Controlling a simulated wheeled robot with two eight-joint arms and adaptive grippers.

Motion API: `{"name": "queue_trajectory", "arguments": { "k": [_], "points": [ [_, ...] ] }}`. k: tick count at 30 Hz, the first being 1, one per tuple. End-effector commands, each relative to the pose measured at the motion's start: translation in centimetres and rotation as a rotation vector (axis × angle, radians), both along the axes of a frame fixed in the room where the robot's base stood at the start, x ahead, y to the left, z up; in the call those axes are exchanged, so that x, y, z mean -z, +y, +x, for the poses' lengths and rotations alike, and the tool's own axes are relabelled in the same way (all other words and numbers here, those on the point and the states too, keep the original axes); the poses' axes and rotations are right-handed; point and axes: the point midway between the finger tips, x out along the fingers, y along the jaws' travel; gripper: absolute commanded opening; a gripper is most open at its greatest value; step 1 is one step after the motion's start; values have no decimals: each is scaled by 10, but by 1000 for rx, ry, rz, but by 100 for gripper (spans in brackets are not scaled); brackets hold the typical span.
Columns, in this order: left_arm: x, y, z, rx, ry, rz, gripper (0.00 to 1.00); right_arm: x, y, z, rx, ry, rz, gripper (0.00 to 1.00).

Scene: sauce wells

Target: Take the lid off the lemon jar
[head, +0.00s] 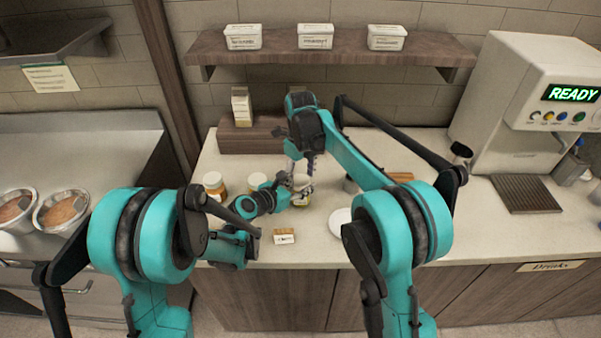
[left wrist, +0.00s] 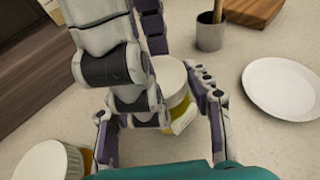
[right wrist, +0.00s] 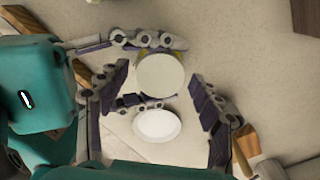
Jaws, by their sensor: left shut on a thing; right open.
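The held jar has a broad white lid and yellow sides with a partly hidden label. It stands on the counter; its lid shows in the right wrist view (right wrist: 159,74) and its side in the left wrist view (left wrist: 181,107). My left gripper (head: 294,193) is shut around the jar's body from the left, with fingers on both sides. My right gripper (head: 299,171) points down above the jar. In the right wrist view its open fingers (right wrist: 163,95) stand on either side of the lid, apart from it. The lid appears seated on the jar.
Two other lidded jars, one orange-brown (head: 214,184) and one pale-lidded (head: 257,181), stand to the left. A white plate (head: 340,221) lies to the right. A small label card (head: 284,236) is in front.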

Motion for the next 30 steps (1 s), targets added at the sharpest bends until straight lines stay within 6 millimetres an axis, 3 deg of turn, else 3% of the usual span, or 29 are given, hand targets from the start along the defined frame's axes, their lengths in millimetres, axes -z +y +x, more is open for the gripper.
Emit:
{"name": "queue_trajectory", "arguments": {
  "k": [4, 10, 17, 25, 30],
  "points": [
    [2, 0, -1, 4, 2, 4, 0, 0, 0, 0, 0, 0, 0, 65],
    [2, 0, -1, 4, 2, 4, 0, 0, 0, 0, 0, 0, 0, 13],
    [2, 0, -1, 4, 2, 4, 0, 0, 0, 0, -32, 0, 0, 13],
    [2, 0, -1, 4, 2, 4, 0, 0, 0, 0, -453, 0, -1, 13],
    [2, 0, -1, 4, 2, 4, 0, 0, 0, 0, -591, 0, -1, 13]
  ]
}}
